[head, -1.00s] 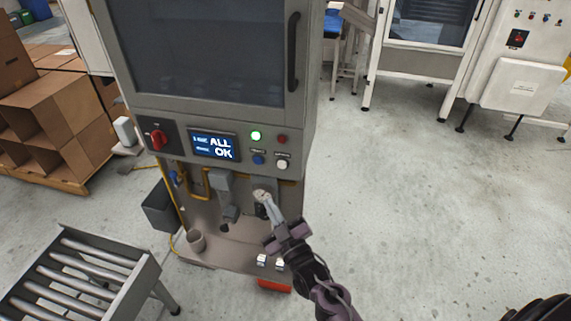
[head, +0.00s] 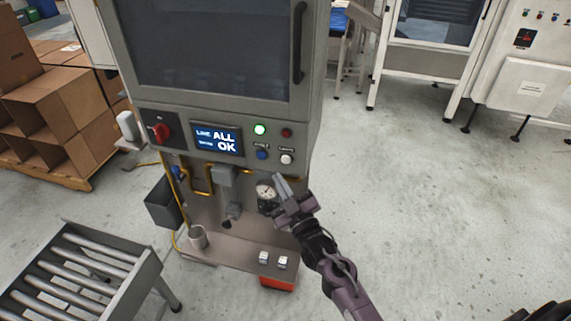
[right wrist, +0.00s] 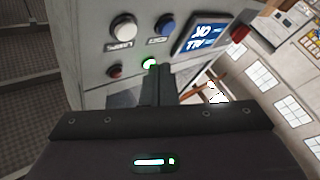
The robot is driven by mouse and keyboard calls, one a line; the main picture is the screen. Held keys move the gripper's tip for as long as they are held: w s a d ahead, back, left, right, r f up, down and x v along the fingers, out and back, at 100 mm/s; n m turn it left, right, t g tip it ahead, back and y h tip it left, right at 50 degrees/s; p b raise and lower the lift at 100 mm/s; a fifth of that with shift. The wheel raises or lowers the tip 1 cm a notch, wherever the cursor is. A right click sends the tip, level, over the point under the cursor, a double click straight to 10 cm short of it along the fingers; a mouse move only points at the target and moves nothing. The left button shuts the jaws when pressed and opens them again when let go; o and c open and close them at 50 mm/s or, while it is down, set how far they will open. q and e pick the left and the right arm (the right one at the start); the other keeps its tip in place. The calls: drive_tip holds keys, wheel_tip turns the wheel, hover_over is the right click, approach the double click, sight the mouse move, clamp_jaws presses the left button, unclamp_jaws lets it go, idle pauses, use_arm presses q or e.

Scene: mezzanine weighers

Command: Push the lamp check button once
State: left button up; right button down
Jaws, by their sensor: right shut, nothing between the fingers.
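The control panel has a white push button (head: 286,159) with a small label, which looks like the lamp check button; the lettering is hard to read. It also shows in the right wrist view (right wrist: 124,27), upside down. A blue button (head: 262,154) sits left of it. A lit green lamp (head: 260,130) and a dark red one (head: 287,133) are above. My right gripper (head: 280,181) is shut and empty, just below the white button and apart from it. In the right wrist view its fingers (right wrist: 156,85) point at the panel. My left gripper is out of view.
The display (head: 217,139) reads ALL OK. A red rotary switch (head: 160,132) is at the panel's left. Below the panel are a gauge (head: 266,192), pipes and a cup (head: 198,237) on a shelf. A roller conveyor (head: 85,275) stands front left.

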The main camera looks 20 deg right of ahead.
sight(286, 160)
drive_tip(key=shift+w+d+b, duration=0.3)
drive_tip(key=shift+w+d, duration=0.25)
drive_tip(key=shift+w, duration=0.25)
drive_tip(key=shift+w+d+b, duration=0.3)
drive_tip(key=shift+w+d, duration=0.25)
drive_tip(key=shift+w, duration=0.25)
idle(0.9)
drive_tip(key=shift+w+d, duration=0.2)
drive_tip(key=shift+w, duration=0.15)
drive_tip(key=shift+w+d+b, duration=0.25)
drive_tip(key=shift+w+b, duration=0.1)
drive_tip(key=shift+b, duration=0.1)
idle(0.5)
idle(0.4)
drive_tip(key=shift+s+a+p, duration=0.45)
drive_tip(key=shift+s, duration=0.3)
